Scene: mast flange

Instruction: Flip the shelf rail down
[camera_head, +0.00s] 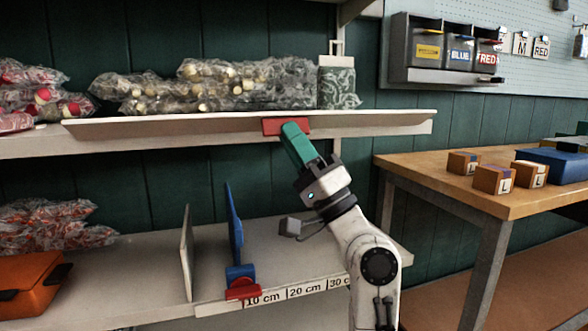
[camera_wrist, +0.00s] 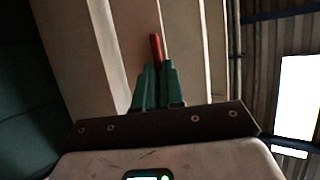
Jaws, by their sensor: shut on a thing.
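The shelf rail (camera_head: 200,129) is a long pale strip along the front edge of the upper shelf. It appears tilted outward from the shelf; its exact angle is hard to tell. A red tab (camera_head: 271,126) sits at its middle. My gripper (camera_head: 292,128) reaches up from below right, and its green fingers are shut on the red tab. In the wrist view the fingers (camera_wrist: 155,78) are close together with the red tab (camera_wrist: 156,45) between their tips. Part of the tab is hidden by the fingers.
Bagged goods (camera_head: 220,85) lie on the upper shelf behind the rail. The lower shelf (camera_head: 150,285) holds a blue divider (camera_head: 234,225), a pale divider (camera_head: 187,250) and an orange case (camera_head: 28,283). A wooden table (camera_head: 440,180) with boxes stands at right.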

